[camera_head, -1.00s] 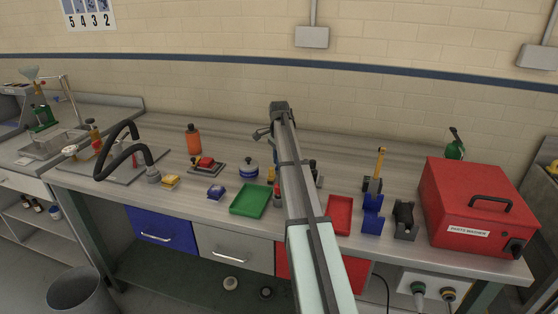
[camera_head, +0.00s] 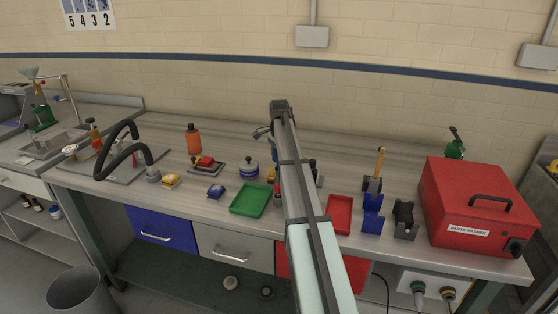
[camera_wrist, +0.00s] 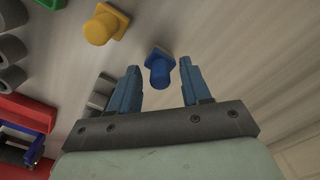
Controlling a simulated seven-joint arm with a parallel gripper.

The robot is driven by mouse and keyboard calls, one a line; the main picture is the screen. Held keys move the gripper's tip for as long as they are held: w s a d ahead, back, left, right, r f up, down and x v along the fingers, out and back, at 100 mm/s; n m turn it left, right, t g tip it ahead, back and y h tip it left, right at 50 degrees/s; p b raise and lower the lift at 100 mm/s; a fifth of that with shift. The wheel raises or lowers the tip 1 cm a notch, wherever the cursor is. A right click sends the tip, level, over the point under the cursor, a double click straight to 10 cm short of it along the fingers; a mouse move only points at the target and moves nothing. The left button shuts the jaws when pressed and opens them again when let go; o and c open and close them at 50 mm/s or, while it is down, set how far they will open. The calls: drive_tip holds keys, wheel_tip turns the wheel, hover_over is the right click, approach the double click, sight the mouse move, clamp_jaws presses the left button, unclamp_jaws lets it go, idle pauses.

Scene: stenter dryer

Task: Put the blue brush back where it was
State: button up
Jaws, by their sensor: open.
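In the wrist view, a blue piece (camera_wrist: 158,72) with a round end and a squarish base lies between the tips of my gripper (camera_wrist: 159,66), with a gap visible at each side. I cannot tell whether this is the blue brush. My gripper is open, and its jaws do not grip the blue piece. In the head view my own arm hides most of the gripper and the bench under it. A blue holder (camera_head: 373,213) stands at the bench's right front, next to a brush with a yellow handle (camera_head: 380,161) in a dark stand. No other blue brush is clear.
A similar yellow piece (camera_wrist: 105,25) lies close by in the wrist view. On the bench are a green tray (camera_head: 249,201), a red tray (camera_head: 340,215), a dark holder (camera_head: 405,219) and a large red parts washer (camera_head: 475,205). The back of the bench is mostly clear.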

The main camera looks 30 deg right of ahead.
wheel_tip(320, 180, up, 12)
idle(0.5)
drive_tip(key=shift+f, duration=0.15)
idle(1.1)
